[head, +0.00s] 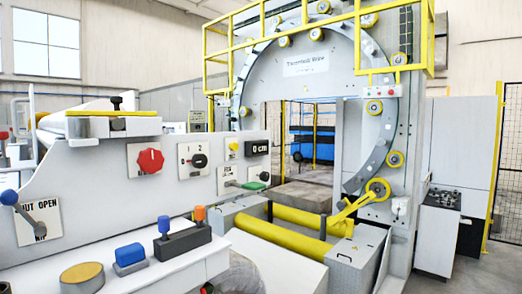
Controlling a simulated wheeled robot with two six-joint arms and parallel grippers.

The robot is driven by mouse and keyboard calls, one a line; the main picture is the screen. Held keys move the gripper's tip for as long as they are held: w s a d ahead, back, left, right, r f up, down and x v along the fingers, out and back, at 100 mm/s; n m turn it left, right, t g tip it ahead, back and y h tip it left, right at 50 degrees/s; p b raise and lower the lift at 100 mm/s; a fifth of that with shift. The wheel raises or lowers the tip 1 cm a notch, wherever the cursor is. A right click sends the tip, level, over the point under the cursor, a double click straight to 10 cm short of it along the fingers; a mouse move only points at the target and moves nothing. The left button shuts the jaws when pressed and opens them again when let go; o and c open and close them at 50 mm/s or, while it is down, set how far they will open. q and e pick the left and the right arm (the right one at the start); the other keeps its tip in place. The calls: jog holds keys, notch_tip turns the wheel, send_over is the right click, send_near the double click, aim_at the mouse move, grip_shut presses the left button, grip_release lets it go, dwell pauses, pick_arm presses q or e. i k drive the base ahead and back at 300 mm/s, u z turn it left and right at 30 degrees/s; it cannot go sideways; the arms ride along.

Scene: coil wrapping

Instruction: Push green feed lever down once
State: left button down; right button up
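The green feed lever (254,186) is at the lower right of the grey control panel (215,205), below the black "0 cm" display (258,148). Its green handle looks small and roughly level, and I cannot make out its exact position. A small white plate (228,174) is just left of it, and a black knob (264,176) is just above its right end. Neither of my grippers can be made out in the head view, and nothing touches the lever.
A red knob (150,161), a black dial (198,161) and a yellow button (234,147) are on the panel left of the display. Blue and orange levers (164,225) (199,214) stand on the ledge below. Yellow rollers (290,234) and a large ring machine are to the right.

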aim_at(253, 185)
jog(key=z, duration=1.95)
jog(key=i, duration=1.45)
jog(key=u, duration=2.85)
